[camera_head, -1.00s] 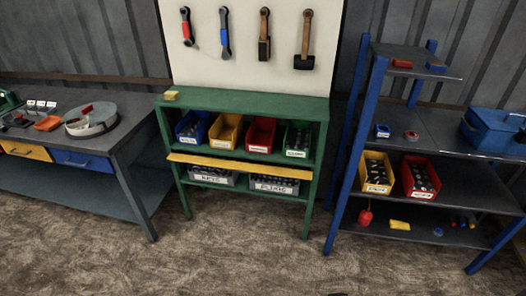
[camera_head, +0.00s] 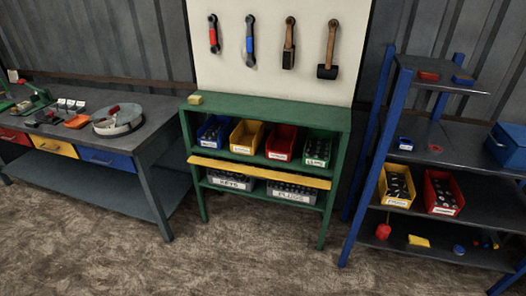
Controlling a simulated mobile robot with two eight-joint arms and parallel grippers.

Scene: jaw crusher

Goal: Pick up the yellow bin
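One yellow bin (camera_head: 246,137) sits on the upper shelf of the green rack, between a blue bin (camera_head: 213,133) and a red bin (camera_head: 282,143). A second yellow bin (camera_head: 396,186), filled with dark parts, sits on a middle shelf of the blue-framed shelving at the right, beside another red bin (camera_head: 442,193). Which yellow bin the task means cannot be told. Neither gripper shows in the head view.
The green rack (camera_head: 270,107) has a yellow front ledge (camera_head: 260,172), with grey bins below. A workbench (camera_head: 165,140) stands at the left and blue-framed shelving (camera_head: 371,150) at the right. The floor (camera_head: 200,268) in front is clear. Hand tools hang above the rack.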

